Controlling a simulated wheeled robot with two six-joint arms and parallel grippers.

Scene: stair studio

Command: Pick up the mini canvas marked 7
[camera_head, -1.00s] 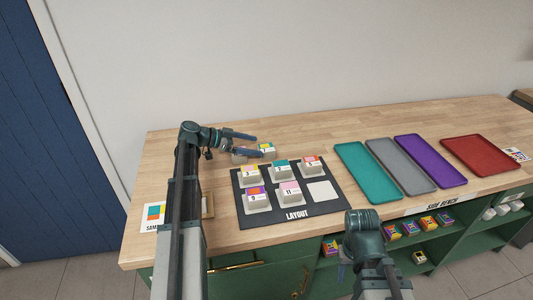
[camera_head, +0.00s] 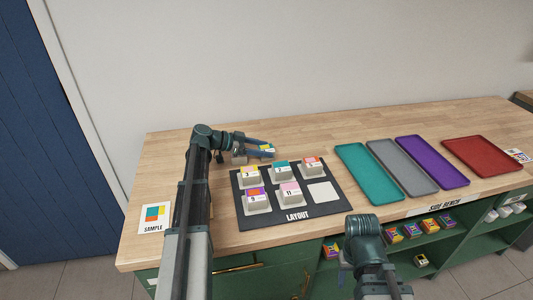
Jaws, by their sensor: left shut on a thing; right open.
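My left gripper (camera_head: 266,148) is shut on a mini canvas (camera_head: 268,148) with a yellow and teal top, at the wooden bench just behind the layout mat. The fingers hide most of this canvas, and its number is too small to read. Whether it touches the bench is hard to tell. Several other block-like canvases stand on the dark layout mat (camera_head: 297,226), including one marked 11 (camera_head: 289,194). My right gripper (camera_head: 344,267) is open and empty, low in front of the bench, partly hidden by its own wrist.
The mat has one bare white square (camera_head: 320,192) at its front right. Teal (camera_head: 366,176), grey (camera_head: 398,168), purple (camera_head: 430,163) and red (camera_head: 480,156) trays lie to the right. A sample card (camera_head: 154,217) lies at left. Shelves below hold more small blocks.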

